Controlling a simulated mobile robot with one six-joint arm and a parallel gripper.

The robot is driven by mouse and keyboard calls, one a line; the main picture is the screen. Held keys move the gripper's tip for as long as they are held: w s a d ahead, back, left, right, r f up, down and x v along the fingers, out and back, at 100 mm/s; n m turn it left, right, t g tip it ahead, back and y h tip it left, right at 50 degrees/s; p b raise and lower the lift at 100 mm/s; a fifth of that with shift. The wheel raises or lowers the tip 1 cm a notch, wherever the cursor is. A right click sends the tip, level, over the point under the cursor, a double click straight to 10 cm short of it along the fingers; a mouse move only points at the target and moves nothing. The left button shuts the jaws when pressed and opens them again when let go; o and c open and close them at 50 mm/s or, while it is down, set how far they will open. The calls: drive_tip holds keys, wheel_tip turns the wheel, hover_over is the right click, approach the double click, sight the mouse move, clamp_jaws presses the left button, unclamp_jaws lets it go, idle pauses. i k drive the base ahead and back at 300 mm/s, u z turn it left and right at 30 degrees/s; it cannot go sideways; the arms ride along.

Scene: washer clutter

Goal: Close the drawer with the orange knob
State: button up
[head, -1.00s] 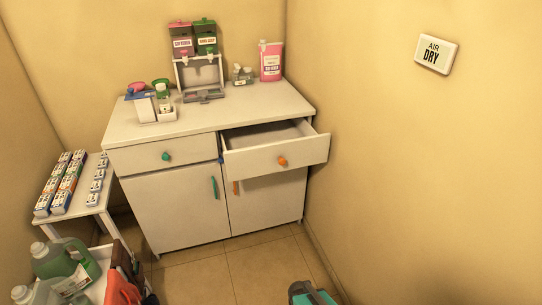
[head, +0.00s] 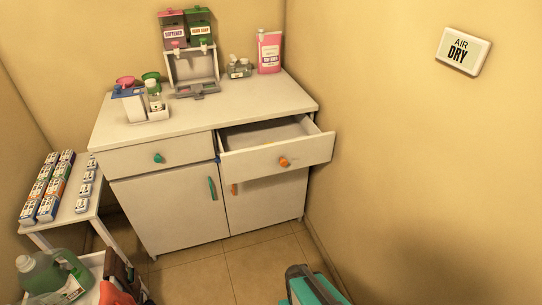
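The drawer with the orange knob (head: 308,156) is the right one of two in a white cabinet (head: 165,208). It is pulled well out, and its inside shows from above. Its orange knob (head: 284,162) is on the middle of the front. The left drawer (head: 135,157), with a teal knob (head: 158,158), is shut. My gripper is not in view. A teal and grey part at the bottom edge may be mine, but I cannot tell.
A small white table (head: 82,212) with several small boxes stands at the left. A white cart (head: 92,292) with a green jug (head: 50,278) is at the bottom left. The right wall is close to the open drawer. Tiled floor (head: 257,268) in front of the cabinet is clear. Dispensers (head: 187,38) and bottles stand on the cabinet top.

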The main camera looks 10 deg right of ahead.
sight(299, 143)
drive_tip(key=z, duration=0.05)
drive_tip(key=i, duration=0.35)
drive_tip(key=z, duration=0.05)
drive_tip(key=k, duration=1.35)
drive_tip(key=u, duration=0.2)
drive_tip(key=i, duration=0.4)
drive_tip(key=u, duration=0.8)
drive_tip(key=i, duration=0.95)
drive_tip(key=u, duration=0.1)
